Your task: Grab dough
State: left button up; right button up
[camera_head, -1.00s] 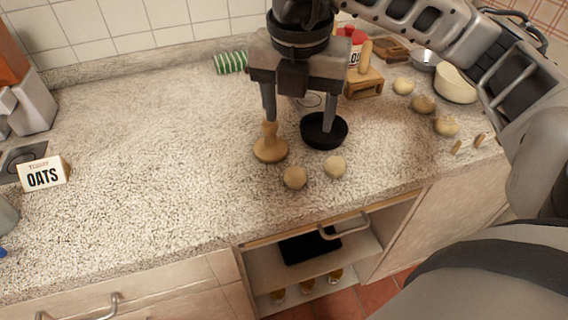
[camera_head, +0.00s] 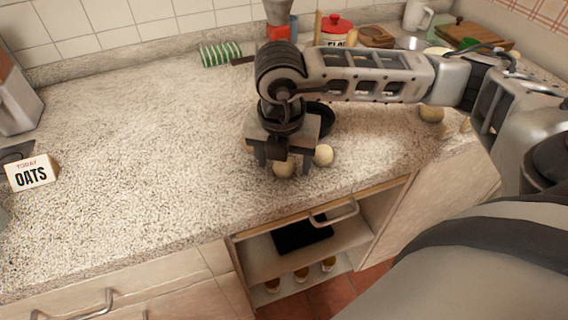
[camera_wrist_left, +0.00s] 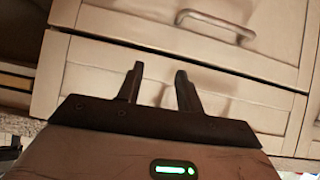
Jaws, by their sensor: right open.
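A pale round dough ball (camera_head: 284,168) lies on the speckled counter near its front edge. A second dough ball (camera_head: 323,155) lies just to its right, and a third (camera_head: 431,114) sits farther right beside my arm. My right gripper (camera_head: 280,162) is open and low over the counter, pointing down at the first ball. That ball shows partly between and below the fingers; I cannot tell whether they touch it. My left gripper (camera_wrist_left: 158,74) shows in the left wrist view, open and empty, in front of cabinet drawers.
A black bowl (camera_head: 321,119) stands right behind my right gripper. The wooden tool is mostly hidden by the gripper. A green striped roll (camera_head: 220,53) and a red-lidded jar (camera_head: 337,31) are at the back. An OATS card (camera_head: 32,172) is left; the counter between is clear.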

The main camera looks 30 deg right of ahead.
jog(key=shift+f, duration=0.15)
jog(key=shift+c, duration=0.3)
jog(key=c, duration=1)
